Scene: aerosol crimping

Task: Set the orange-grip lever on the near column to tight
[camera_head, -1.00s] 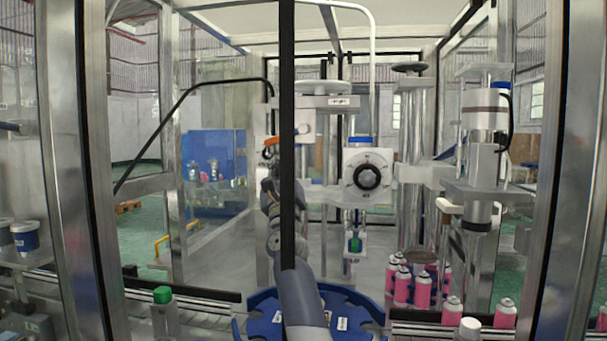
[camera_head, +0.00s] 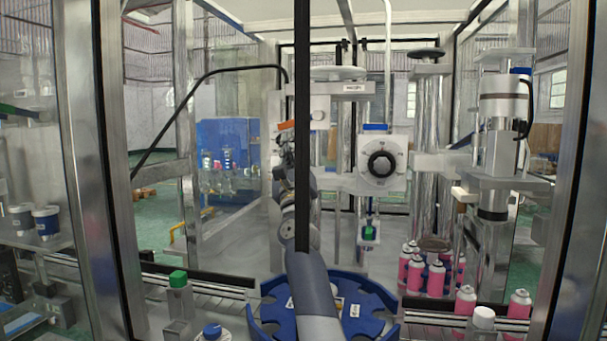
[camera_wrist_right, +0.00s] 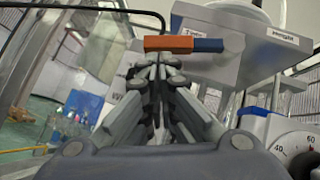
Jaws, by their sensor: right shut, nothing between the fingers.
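The orange grip (camera_head: 286,125) shows in the head view on the near column, left of the black frame post that hides part of it. In the right wrist view the orange grip (camera_wrist_right: 168,44) lies level, with a blue section adjoining its right end, in front of a grey block with small labels that I cannot read for sure. My right gripper (camera_wrist_right: 160,62) is shut and empty, its fingertips pointing up just below the orange grip. I cannot tell whether they touch it. In the head view my right gripper (camera_head: 284,145) is partly hidden by the post. My left gripper is out of view.
A dial box (camera_head: 382,163) with a blue handle (camera_head: 375,127) stands right of the column. The black post (camera_head: 302,130) crosses in front of my arm. A blue star-wheel (camera_head: 270,312) is below, with pink cans (camera_head: 413,273) to its right.

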